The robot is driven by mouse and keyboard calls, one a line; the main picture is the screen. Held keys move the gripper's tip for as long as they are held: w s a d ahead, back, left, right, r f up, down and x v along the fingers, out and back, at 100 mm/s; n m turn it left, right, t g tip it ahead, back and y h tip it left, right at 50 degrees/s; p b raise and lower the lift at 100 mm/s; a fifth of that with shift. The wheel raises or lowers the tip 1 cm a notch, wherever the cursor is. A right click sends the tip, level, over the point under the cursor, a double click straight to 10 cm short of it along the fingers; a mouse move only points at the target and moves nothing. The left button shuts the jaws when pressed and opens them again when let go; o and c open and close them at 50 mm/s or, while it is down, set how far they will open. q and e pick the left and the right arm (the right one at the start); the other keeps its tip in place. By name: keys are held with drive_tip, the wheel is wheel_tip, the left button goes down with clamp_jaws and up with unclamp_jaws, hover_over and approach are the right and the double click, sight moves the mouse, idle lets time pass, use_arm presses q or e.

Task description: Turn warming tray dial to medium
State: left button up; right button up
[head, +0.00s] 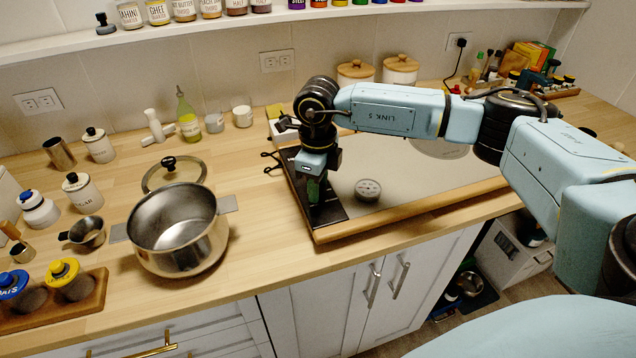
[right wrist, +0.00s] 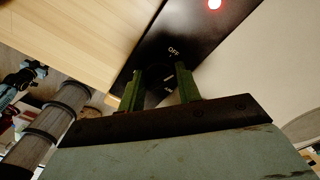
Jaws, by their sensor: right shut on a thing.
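The warming tray (head: 424,194) lies on the wooden counter, with a wide pale plate and a black control panel (head: 326,214) along its left side. My right gripper (head: 316,192) points down at this panel. In the right wrist view its two green fingers (right wrist: 160,82) are shut on the dark dial (right wrist: 157,73), one on each side. An OFF label and short white marks show beside the dial. A red light (right wrist: 214,3) glows farther along the panel. The dial is hidden behind the gripper in the head view. My left gripper is not in view.
A small round grey item (head: 368,190) sits on the tray's plate. A steel pot (head: 178,236) stands to the left with a glass lid (head: 174,172) behind it. Two canisters (head: 400,70) stand behind my right arm. Bare counter lies between pot and tray.

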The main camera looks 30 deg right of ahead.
drive_tip(key=m, duration=0.3)
drive_tip(key=shift+r+m, duration=0.1)
drive_tip(key=shift+m, duration=0.3)
drive_tip(key=m, duration=0.3)
drive_tip(key=shift+m+p, duration=0.3)
drive_tip(key=shift+p, duration=0.05)
drive_tip(key=m+p, duration=0.1)
drive_tip(key=m, duration=0.5)
drive_tip(key=m+p, duration=0.2)
drive_tip(key=m, duration=0.3)
drive_tip(key=shift+r+m+p, duration=0.1)
drive_tip(key=shift+m+p, duration=0.2)
drive_tip(key=shift+m, duration=0.1)
drive_tip(key=m+p, duration=0.2)
drive_tip(key=m, duration=0.2)
drive_tip(key=shift+w+m, duration=0.1)
drive_tip(key=shift+m, duration=0.3)
drive_tip(key=o, duration=1)
